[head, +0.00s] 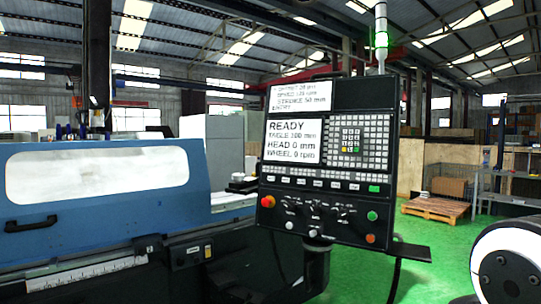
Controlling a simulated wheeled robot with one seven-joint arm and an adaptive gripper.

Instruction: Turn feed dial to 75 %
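The control panel (325,165) of the grinder stands upright in the middle of the head view, facing me and slightly tilted. Its lower strip carries a row of small dark rotary dials (315,208) with white marks. The labels are too small to read, so I cannot tell which one is the feed dial or where it points. The screen (292,141) reads READY, with HEAD 0 mm and WHEEL 0 rpm. A white and black rounded part of my arm shows at the lower right edge, well apart from the panel. My gripper's fingers are not visible.
A red knob (268,201) is left of the dials; a green button (372,215) and an orange button (370,238) are right. A small shelf (410,251) juts out at the panel's lower right. The blue machine body (90,230) fills the left. Green floor (445,240) is open behind right.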

